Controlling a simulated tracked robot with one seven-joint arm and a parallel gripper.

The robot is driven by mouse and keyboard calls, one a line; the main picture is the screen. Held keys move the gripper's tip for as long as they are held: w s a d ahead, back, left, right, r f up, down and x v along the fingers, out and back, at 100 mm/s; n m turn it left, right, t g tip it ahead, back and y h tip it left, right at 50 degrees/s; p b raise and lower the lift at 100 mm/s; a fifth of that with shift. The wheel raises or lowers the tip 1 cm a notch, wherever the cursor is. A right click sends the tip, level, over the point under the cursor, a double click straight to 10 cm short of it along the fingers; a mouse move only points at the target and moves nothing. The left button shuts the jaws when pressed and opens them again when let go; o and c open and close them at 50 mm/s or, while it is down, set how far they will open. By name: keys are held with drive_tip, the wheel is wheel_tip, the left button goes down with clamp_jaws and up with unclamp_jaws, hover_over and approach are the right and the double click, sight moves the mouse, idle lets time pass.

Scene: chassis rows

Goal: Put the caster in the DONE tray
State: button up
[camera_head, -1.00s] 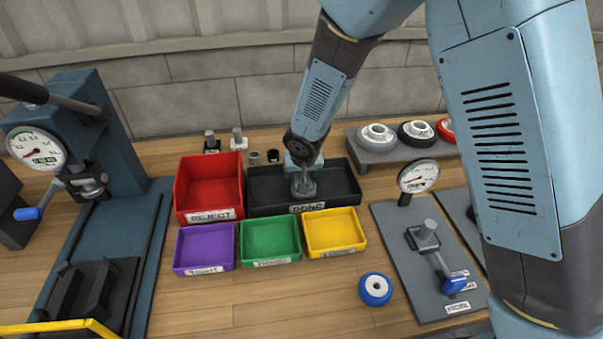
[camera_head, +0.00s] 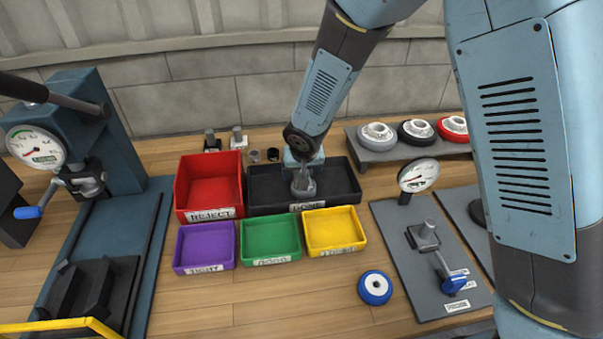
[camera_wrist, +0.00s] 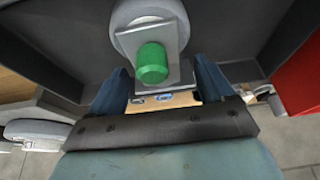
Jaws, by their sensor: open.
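The caster (camera_head: 303,187) is a grey piece inside the black DONE tray (camera_head: 345,194), toward the tray's front middle. In the wrist view, the caster (camera_wrist: 151,25) shows a pale wheel, a metal plate and a green stem end. My gripper (camera_head: 303,168) is over the tray, directly above the caster. In the wrist view, the blue fingers of my gripper (camera_wrist: 160,85) are spread, one on each side of the caster's plate and stem. Whether a finger touches it is unclear. The caster's underside is hidden.
A red REJECT tray (camera_head: 209,216) adjoins on the left. Purple (camera_head: 205,268), green (camera_head: 270,257) and yellow (camera_head: 335,250) trays stand in front. A blue-rimmed wheel (camera_head: 375,288) lies on the table. A gauge fixture (camera_head: 418,175) stands right, a press (camera_head: 100,130) left.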

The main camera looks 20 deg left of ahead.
drive_tip(key=v, duration=1.2)
drive_tip(key=shift+d+r, duration=0.1)
drive_tip(key=w+d+r+m, duration=0.1)
drive_tip(key=d+r, duration=0.4)
drive_tip(key=d, duration=0.3)
drive_tip(key=w+d+r+m+t+h, duration=0.1)
drive_tip(key=d+r, duration=0.3)
drive_tip(key=d, duration=0.5)
drive_tip(key=w+d+r+m, duration=0.1)
drive_tip(key=d+r, duration=0.4)
drive_tip(key=d, duration=0.3)
drive_tip(key=s+d+r+m+h, duration=0.1)
drive_tip(key=s+d+r, duration=0.5)
drive_tip(key=s+d, duration=0.8)
drive_tip(key=d+m, duration=0.1)
drive_tip(key=d, duration=0.2)
drive_tip(key=shift+d+m+t, duration=0.25)
drive_tip(key=shift+m+t, duration=0.15)
